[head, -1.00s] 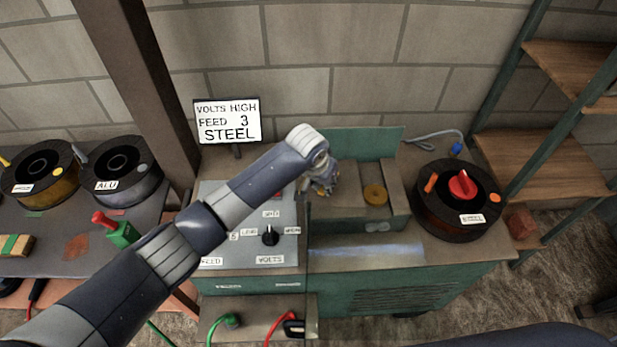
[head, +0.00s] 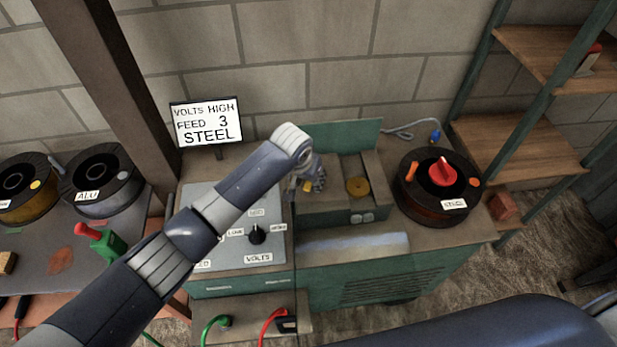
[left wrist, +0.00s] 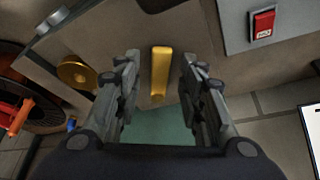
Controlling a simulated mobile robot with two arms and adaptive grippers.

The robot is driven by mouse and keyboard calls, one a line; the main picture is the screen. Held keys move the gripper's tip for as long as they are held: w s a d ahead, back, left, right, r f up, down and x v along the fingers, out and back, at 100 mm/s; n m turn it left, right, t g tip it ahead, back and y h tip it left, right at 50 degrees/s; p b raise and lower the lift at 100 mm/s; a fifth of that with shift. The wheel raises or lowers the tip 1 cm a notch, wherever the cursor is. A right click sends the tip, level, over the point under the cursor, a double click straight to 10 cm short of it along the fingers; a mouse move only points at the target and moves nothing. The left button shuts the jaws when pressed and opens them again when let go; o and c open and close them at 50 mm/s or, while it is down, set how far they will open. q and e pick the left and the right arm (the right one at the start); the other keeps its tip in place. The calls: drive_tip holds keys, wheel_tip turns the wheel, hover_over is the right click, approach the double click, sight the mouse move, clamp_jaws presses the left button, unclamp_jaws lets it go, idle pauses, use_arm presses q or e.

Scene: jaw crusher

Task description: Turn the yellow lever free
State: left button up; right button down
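The yellow lever (left wrist: 160,72) shows in the left wrist view as a short upright bar in the recess of the green machine. My left gripper (left wrist: 160,62) is open, with one finger on each side of the lever and a visible gap to both. In the head view my left gripper (head: 312,178) is over the left part of the open recess, and my own wrist and hand mostly hide the lever there. My right gripper is not in view.
A brass ring (head: 358,187) lies right of the gripper inside the recess. A black spool with a red knob (head: 442,172) stands further right. The control panel (head: 210,205) is left of the recess, under my forearm. A sign (head: 207,122) reads STEEL.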

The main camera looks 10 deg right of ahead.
use_arm(q)
drive_tip(key=v, duration=1.2)
drive_tip(key=shift+f, duration=0.1)
